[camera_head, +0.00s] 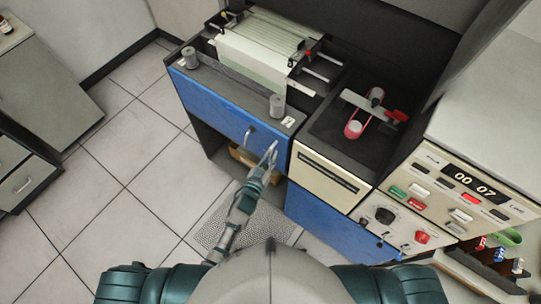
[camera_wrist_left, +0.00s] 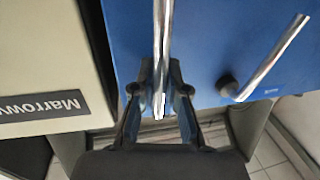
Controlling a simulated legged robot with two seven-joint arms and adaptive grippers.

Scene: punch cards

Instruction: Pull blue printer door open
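The blue printer door (camera_head: 215,108) is the blue front panel below the printer's top, and it looks closed. It also fills the upper right of the left wrist view (camera_wrist_left: 215,40). It has two slim silver handles. One (camera_head: 248,136) is free and shows at the right in the wrist view (camera_wrist_left: 275,57). My left gripper (camera_head: 270,158) is at the other handle (camera_wrist_left: 163,30), near the door's right end. In the wrist view, its dark fingers (camera_wrist_left: 161,72) lie on both sides of this bar and appear shut on it. My right gripper is not in view.
An open shelf with a brown box (camera_head: 242,156) lies under the door. A beige slotted panel (camera_head: 328,176) adjoins it at the right. A control panel (camera_head: 450,185) stands farther right. The tiled floor (camera_head: 125,150) at the left is clear.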

